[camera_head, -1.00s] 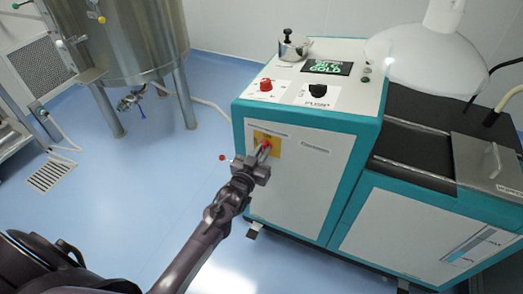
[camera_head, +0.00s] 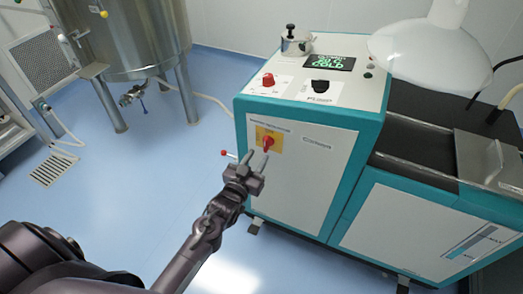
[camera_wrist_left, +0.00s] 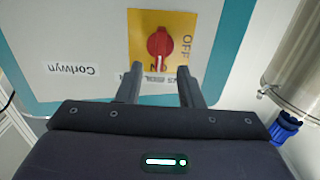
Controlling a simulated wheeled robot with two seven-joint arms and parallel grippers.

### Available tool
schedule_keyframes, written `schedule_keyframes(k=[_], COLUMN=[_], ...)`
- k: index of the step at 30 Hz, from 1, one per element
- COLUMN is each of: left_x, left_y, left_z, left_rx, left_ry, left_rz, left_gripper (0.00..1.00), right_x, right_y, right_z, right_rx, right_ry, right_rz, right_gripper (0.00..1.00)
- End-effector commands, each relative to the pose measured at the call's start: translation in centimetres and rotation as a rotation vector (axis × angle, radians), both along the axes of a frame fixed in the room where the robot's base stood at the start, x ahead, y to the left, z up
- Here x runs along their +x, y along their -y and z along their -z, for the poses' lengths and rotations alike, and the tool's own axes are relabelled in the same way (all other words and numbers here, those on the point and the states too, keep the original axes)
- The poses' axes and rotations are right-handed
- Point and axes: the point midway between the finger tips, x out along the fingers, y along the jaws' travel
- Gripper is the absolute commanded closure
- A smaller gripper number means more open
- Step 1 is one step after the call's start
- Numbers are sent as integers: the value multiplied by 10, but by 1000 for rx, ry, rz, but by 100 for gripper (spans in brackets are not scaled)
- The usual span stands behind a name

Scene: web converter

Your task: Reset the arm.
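My left gripper (camera_head: 258,156) is in front of the white and teal machine cabinet (camera_head: 292,185), just below the red rotary switch (camera_head: 267,143). Its two fingers are apart with nothing between them. In the left wrist view, the open left gripper (camera_wrist_left: 158,75) points at the red switch (camera_wrist_left: 160,43) on its yellow plate (camera_wrist_left: 180,25) marked OFF and ON. The fingertips are clear of the switch. The switch handle stands about upright in that view. My right gripper is not in view.
The machine top carries a lidded metal pot (camera_head: 295,42), a green-lit display (camera_head: 329,63), a red button (camera_head: 268,79) and a black knob (camera_head: 320,86). A steel tank (camera_head: 130,35) stands at the back left. Blue floor (camera_head: 150,170) is open left of the machine.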

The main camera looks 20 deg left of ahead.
Motion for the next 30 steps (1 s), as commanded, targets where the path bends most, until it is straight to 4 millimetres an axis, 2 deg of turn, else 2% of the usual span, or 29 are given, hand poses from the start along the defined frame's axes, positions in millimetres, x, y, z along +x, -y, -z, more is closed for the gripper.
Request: schedule_keyframes(k=[3, 6, 23, 26, 29, 30], left_x=[-16, -22, -24, -28, -40, -48], left_y=[-1, -1, -1, 1, 6, 8], left_z=[1, 0, 2, 20, 65, 89], left_rx=[0, 0, 0, 2, 6, 9], left_ry=[-1, -1, -4, -50, -164, -227], left_rz=[0, 0, 0, 3, 9, 13], left_gripper=[66, 66, 66, 66, 66, 66], right_x=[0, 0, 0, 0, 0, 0], right_y=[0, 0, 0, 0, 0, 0], right_z=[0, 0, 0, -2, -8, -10], right_rx=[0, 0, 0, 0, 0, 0], right_ry=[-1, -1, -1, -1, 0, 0], right_rz=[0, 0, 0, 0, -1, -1], right_gripper=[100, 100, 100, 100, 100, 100])
